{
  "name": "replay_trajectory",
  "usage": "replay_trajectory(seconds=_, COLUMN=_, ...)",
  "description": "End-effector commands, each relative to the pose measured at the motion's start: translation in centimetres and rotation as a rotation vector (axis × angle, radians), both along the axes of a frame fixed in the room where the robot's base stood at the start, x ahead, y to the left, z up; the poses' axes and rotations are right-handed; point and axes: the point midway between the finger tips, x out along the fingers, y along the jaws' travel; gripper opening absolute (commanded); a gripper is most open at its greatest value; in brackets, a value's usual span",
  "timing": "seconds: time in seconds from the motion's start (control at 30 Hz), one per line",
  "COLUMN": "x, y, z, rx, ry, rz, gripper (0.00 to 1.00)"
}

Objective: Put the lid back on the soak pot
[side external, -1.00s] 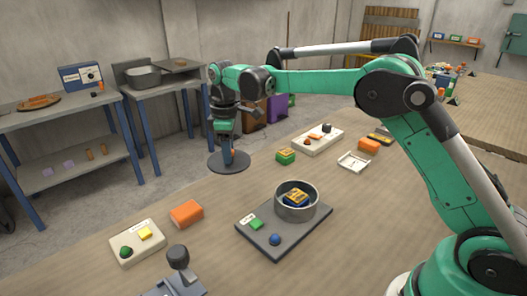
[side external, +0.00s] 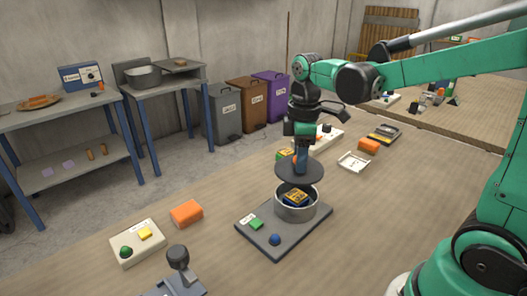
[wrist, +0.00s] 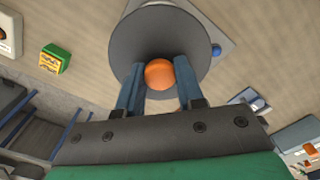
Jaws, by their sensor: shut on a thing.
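The soak pot (side external: 296,212) is a round grey metal pot on a dark grey base plate (side external: 305,238). Its open top shows a yellow and dark block (side external: 294,196) inside. The lid (side external: 299,170) is a dark grey disc with an orange knob; it also shows in the wrist view (wrist: 160,35). My gripper (side external: 300,160) is shut on the lid's orange knob (wrist: 159,74), with one blue finger on each side. The lid hangs roughly level just above the pot, over its back part, apart from the rim in the side view. In the wrist view the lid hides the pot.
A green button (side external: 256,224) and a blue knob (side external: 275,240) are on the base plate. An orange block (side external: 186,213) and a white tray (side external: 137,242) lie to the left. A green and yellow block (wrist: 55,59) and a white frame (side external: 353,161) lie behind.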

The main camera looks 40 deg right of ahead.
Motion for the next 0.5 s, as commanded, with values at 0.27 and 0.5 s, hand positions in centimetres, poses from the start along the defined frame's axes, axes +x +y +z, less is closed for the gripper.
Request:
replay_trajectory(seconds=0.27, x=0.1, y=0.0, z=-2.9, rx=-0.001, ry=-0.001, rz=-0.001, gripper=0.0)
replay_trajectory(seconds=0.5, x=0.1, y=0.0, z=-4.8, rx=0.0, ry=0.0, rz=0.0, gripper=0.0)
